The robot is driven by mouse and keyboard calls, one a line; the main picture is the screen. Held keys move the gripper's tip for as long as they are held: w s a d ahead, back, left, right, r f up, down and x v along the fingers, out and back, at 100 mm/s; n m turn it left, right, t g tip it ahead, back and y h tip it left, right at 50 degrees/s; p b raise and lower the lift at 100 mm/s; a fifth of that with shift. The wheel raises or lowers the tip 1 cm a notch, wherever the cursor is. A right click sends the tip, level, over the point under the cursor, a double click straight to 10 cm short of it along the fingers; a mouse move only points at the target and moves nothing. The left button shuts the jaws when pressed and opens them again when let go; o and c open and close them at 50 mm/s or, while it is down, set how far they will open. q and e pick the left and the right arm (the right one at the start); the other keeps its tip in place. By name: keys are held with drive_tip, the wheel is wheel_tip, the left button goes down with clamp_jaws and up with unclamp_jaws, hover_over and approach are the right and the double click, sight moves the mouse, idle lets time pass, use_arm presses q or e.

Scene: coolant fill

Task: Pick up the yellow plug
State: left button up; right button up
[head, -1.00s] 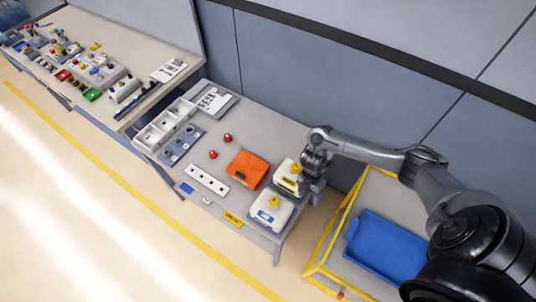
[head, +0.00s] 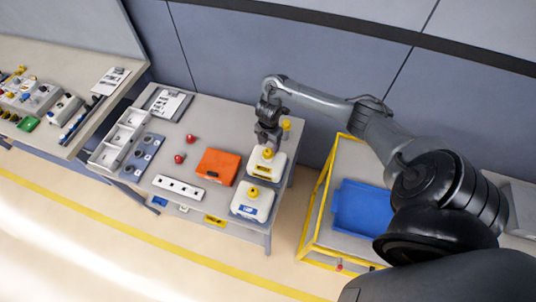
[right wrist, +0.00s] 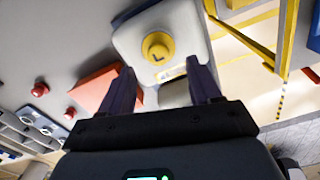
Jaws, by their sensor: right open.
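Two white containers with yellow caps stand at the right end of the table in the head view. The far one (head: 266,166) has a yellow label and a yellow plug (head: 268,154) on top. The near one (head: 251,204) has a blue label and another yellow plug (head: 253,191). My right gripper (head: 268,143) is just above and behind the far plug, pointing down. In the right wrist view its fingers (right wrist: 162,88) are apart and empty. A round yellow plug (right wrist: 157,48) marked "L" shows beyond the fingertips. My left gripper is not in view.
An orange box (head: 217,167) lies left of the containers, with a white socket strip (head: 179,187) and two red knobs nearby. A small yellow item (head: 286,124) shows right of the gripper. A yellow-framed cart with a blue tray (head: 362,210) stands right.

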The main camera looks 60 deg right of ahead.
sight(268, 150)
drive_tip(key=shift+w+f, duration=0.1)
drive_tip(key=shift+f, duration=2.45)
drive_tip(key=shift+c, duration=0.2)
drive_tip(key=c, duration=1.1)
